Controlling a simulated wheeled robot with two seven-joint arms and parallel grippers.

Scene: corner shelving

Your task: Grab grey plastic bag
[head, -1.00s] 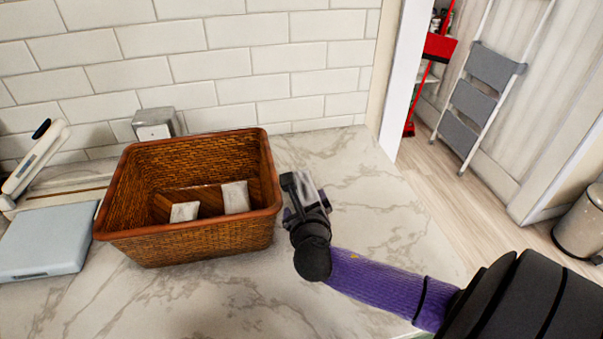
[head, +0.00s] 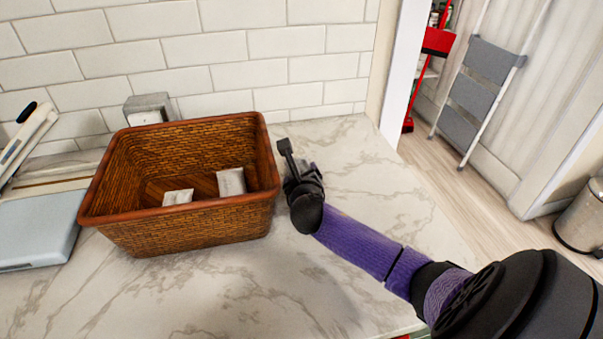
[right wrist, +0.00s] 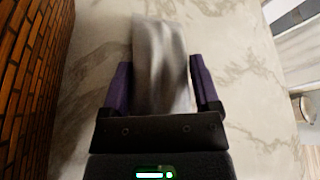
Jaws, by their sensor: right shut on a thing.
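My right gripper (head: 302,178) is over the marble counter, just right of the wicker basket (head: 188,238). In the right wrist view its two purple fingers (right wrist: 162,85) are closed on the sides of a grey, shiny plastic bag (right wrist: 162,50). The bag is blurred and extends beyond the fingertips. In the head view the bag is hidden behind the gripper. The basket's woven wall also shows at the left edge of the right wrist view (right wrist: 32,75). My left gripper is not in view.
Two small white packets (head: 231,182) lie inside the basket. A metal napkin holder (head: 150,108) stands behind it against the tiled wall. A pale blue box (head: 38,232) is at the left. The counter (head: 370,190) is clear right of the basket.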

